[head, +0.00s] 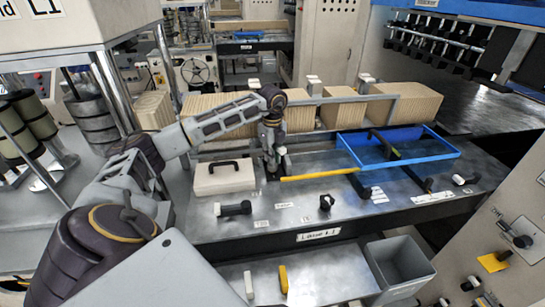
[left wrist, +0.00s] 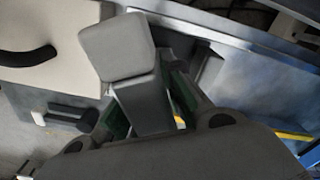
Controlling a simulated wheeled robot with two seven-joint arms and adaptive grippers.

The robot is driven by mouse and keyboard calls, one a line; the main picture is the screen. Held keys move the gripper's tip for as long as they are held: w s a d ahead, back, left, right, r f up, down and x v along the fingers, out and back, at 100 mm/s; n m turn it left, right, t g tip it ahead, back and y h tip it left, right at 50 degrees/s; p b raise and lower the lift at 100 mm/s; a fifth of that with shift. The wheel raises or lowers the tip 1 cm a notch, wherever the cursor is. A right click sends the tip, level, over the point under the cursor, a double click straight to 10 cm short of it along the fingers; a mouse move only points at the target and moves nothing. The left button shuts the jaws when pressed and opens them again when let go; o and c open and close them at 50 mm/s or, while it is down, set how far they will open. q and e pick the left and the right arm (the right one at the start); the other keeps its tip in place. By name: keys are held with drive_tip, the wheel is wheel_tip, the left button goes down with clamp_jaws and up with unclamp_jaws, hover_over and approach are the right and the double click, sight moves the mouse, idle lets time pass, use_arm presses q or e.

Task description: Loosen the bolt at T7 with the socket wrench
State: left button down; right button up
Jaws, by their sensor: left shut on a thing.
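My left gripper (head: 272,160) is over the back left of the metal bench top (head: 370,225), just right of the white case (head: 224,178). It is shut on a grey tool (left wrist: 140,90) with a squarish head, seen between the fingers in the left wrist view. I cannot tell whether this is the socket wrench; its lower end is hidden. Black fittings (head: 235,208) and (head: 326,203) stand along the front of the bench, with small labels beside them. The labels are too small to read, so I cannot tell which is T7. My right gripper is not in view.
A yellow bar (head: 320,173) and a blue-rimmed frame (head: 448,153) lie right of my left gripper. Corrugated tan stacks (head: 408,103) line the back. A grey bin (head: 398,262) stands below the front edge. The front middle of the bench has free room.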

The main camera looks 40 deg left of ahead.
use_arm(q)
drive_tip(key=shift+r, duration=0.15)
idle(0.5)
drive_tip(key=shift+r, duration=2.4)
